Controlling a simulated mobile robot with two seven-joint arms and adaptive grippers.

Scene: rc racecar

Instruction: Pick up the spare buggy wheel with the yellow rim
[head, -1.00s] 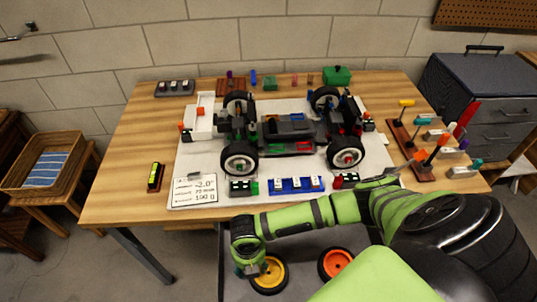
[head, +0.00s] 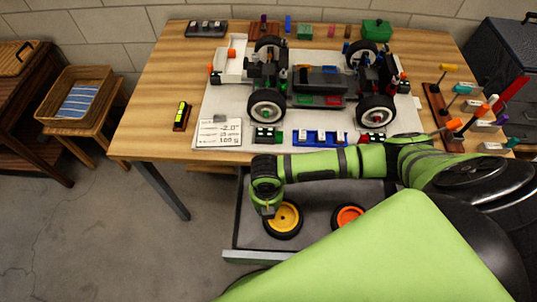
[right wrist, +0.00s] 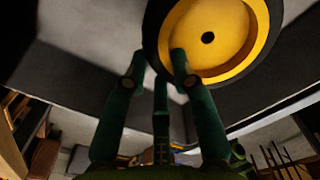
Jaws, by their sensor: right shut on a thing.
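The spare wheel with the yellow rim (head: 283,219) and black tyre is at the left of the open drawer under the table. My right gripper (head: 267,211) is at its left edge in the head view. In the right wrist view the yellow-rimmed wheel (right wrist: 210,38) fills the top. My right gripper (right wrist: 155,65) is shut on its tyre, one finger over the rim side and the other outside. I cannot tell whether the wheel is lifted off the drawer floor. My left gripper is not in view.
A wheel with an orange rim (head: 347,217) lies to the right in the grey drawer (head: 245,254). The buggy chassis (head: 320,85) stands on a white mat on the wooden table (head: 150,110) above. My right arm crosses over the drawer near the table's front edge.

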